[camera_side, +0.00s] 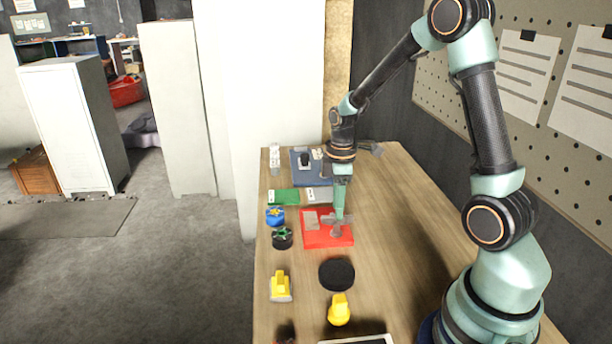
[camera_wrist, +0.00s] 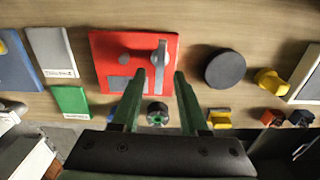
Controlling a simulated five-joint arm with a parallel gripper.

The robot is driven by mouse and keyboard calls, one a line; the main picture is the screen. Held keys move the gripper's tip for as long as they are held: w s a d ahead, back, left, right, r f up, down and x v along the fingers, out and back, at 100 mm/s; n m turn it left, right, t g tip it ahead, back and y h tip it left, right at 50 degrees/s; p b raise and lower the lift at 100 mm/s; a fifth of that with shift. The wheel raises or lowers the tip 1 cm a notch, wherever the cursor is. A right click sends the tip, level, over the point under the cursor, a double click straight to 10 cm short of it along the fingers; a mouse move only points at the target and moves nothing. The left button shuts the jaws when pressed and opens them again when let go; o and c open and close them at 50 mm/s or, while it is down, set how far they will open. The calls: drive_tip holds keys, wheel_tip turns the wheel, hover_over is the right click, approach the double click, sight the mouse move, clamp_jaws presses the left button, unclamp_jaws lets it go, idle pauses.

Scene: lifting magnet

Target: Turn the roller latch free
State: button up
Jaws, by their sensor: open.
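A red plate (camera_side: 316,241) lies on the wooden table and also shows in the wrist view (camera_wrist: 106,62). It carries an upright grey latch lever (camera_wrist: 161,56) near its right side, a small round grey knob (camera_wrist: 124,59) and a light grey rectangle (camera_wrist: 117,84). My gripper (camera_wrist: 160,75) is open and empty. Its two fingertips lie on either side of the lever's lower end in the wrist view; I cannot tell whether they touch it. In the side view my gripper (camera_side: 339,217) points down over the plate and partly hides the grey parts.
A black disc (camera_wrist: 225,68) lies beside the plate. Yellow pieces (camera_side: 280,286) (camera_side: 339,310) stand nearer the side camera. A blue piece (camera_side: 275,217) and a dark round piece (camera_side: 282,239) sit by the table's left edge. A green plate (camera_wrist: 71,101) lies close by. The table's right side is clear.

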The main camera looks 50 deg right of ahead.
wheel_tip(320, 180, up, 10)
idle(0.3)
drive_tip(key=s+a+r+m+t, duration=0.2)
drive_tip(key=s+a+r+m, duration=0.1)
drive_tip(key=a, duration=0.3)
drive_tip(key=s+a+r+m+t, duration=0.3)
drive_tip(key=s+a+m, duration=0.1)
drive_tip(key=a, duration=0.3)
drive_tip(key=shift+s+r+m+t, duration=0.3)
drive_tip(key=shift+s+r+m, duration=0.1)
drive_tip(key=shift+m, duration=0.3)
